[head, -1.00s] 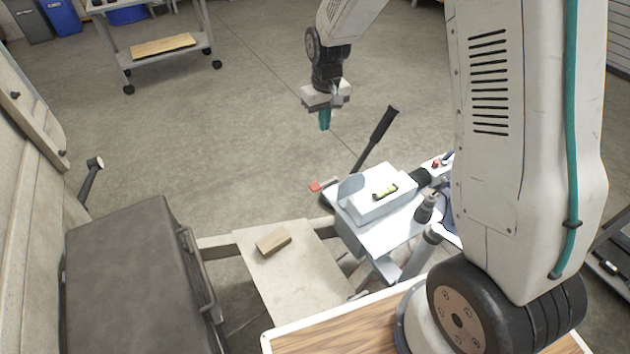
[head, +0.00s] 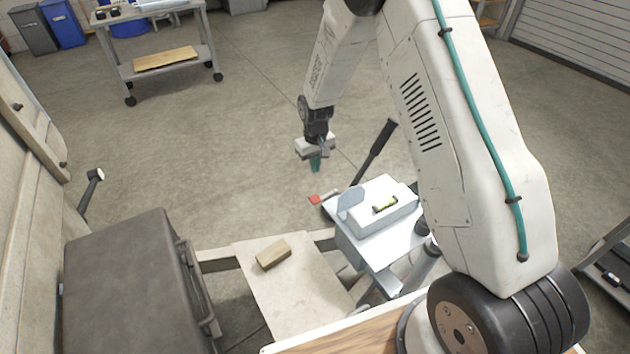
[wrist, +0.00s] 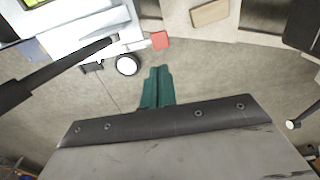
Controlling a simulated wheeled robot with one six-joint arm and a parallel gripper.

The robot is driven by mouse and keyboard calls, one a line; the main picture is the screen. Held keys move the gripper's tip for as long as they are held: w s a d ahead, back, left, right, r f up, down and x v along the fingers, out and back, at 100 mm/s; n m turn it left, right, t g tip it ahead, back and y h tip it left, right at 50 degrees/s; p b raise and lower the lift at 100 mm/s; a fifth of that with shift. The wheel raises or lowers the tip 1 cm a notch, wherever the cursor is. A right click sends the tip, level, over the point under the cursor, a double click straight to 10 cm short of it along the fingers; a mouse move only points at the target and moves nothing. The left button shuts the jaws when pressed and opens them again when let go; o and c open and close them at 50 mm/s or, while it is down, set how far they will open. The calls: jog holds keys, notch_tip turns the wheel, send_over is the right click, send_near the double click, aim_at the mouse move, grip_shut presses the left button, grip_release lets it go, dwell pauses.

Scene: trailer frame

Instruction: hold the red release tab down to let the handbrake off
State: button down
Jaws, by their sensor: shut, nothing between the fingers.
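The red release tab (head: 314,199) sticks out to the left of the white coupling housing (head: 385,203) in the head view. It also shows in the wrist view (wrist: 160,40), just beyond my fingertips. The black handbrake lever (head: 374,152) slants up and to the right behind the housing; in the wrist view it runs in from the left (wrist: 60,68). My gripper (head: 315,166) has teal fingers, shut and empty, pointing down. In the head view it hangs above and behind the tab, apart from it. The fingers (wrist: 159,72) are side by side in the wrist view.
A wooden block (head: 273,254) rests on the pale board (head: 290,290). A dark grey box (head: 130,280) stands at the left. A wheeled cart (head: 165,55) is at the back. The floor behind the lever is clear.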

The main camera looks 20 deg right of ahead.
aim_at(314, 200)
notch_tip(314, 200, down, 13)
jog(key=shift+f, duration=0.15)
dwell(0.4)
jog(key=shift+a+f, duration=0.2)
jog(key=shift+f, duration=0.35)
jog(key=shift+a+f, duration=0.15)
jog(key=shift+f, duration=0.35)
jog(key=shift+r, duration=0.9)
notch_tip(314, 200, up, 14)
jog(key=shift+a, duration=0.15)
